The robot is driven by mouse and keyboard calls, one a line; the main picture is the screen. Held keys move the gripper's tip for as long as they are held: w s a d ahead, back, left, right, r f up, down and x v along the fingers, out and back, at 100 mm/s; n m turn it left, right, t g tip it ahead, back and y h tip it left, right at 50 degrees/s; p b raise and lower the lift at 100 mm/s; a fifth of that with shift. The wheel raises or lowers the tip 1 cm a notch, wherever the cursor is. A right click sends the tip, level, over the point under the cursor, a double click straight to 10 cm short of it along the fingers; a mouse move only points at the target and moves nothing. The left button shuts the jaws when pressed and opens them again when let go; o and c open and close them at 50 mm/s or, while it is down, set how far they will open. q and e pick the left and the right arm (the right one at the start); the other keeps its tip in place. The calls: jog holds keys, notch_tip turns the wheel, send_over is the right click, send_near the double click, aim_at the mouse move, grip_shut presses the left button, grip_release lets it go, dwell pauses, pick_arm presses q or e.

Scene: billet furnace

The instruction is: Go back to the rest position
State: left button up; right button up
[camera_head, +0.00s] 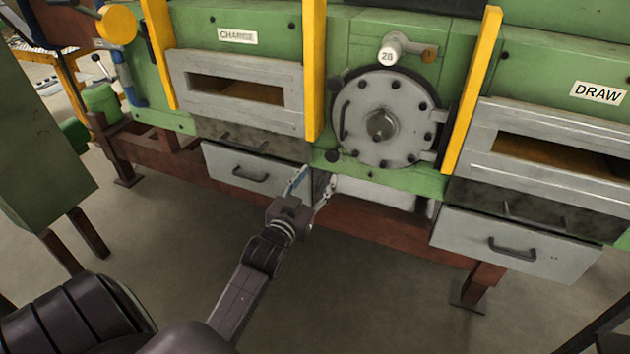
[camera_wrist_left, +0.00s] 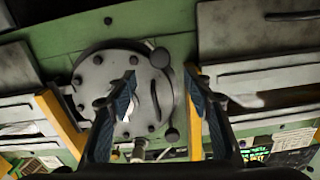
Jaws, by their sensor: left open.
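My left gripper (camera_head: 312,183) is open and empty in the head view, in front of the furnace's lower edge, between the left drawer and the round door. In the left wrist view its two blue-padded fingers (camera_wrist_left: 165,105) stand apart with nothing between them. The round grey bolted door (camera_head: 388,118) is on the green furnace front and also shows behind the fingers in the left wrist view (camera_wrist_left: 110,75). I cannot tell whether the fingertips touch the furnace. My right gripper is not in view.
The CHARGE slot (camera_head: 237,89) is at left and the DRAW slot (camera_head: 560,150) at right, with handled drawers (camera_head: 250,170) (camera_head: 512,240) below. Yellow posts (camera_head: 313,70) (camera_head: 473,90) stand out from the front. A green box on legs (camera_head: 38,150) is near on the left. Floor (camera_head: 370,295) in front is clear.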

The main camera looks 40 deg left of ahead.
pick_arm(q)
jog(key=shift+s, duration=0.35)
dwell(0.3)
jog(key=s+d+f+m+g+h, duration=0.1)
jog(key=s+d+f+g, duration=0.25)
jog(key=f, duration=0.95)
jog(key=s+d+f+g+h, duration=0.1)
jog(key=s+d+f+g, duration=0.2)
jog(key=f, duration=0.9)
jog(key=s+d+f+m+g+h, duration=0.1)
jog(key=s+d+f, duration=0.3)
jog(key=f, duration=0.9)
jog(key=s+d+f+g, duration=0.2)
jog(key=s+f+g, duration=0.1)
jog(key=s+f, duration=0.6)
jog(key=s+d+f+g, duration=0.2)
jog(key=s+f, duration=0.4)
jog(key=s, duration=0.5)
jog(key=s+d+f+m+g, duration=0.1)
jog(key=s+f+g, duration=0.1)
jog(key=s, duration=0.7)
jog(key=s+d+f+m+g+h, duration=0.1)
jog(key=s+f, duration=0.3)
jog(key=s, duration=0.6)
jog(key=shift+s+d+f+g, duration=0.15)
jog(key=shift+s+f+g, duration=0.15)
jog(key=shift+g, duration=0.25)
jog(key=shift+w, duration=0.1)
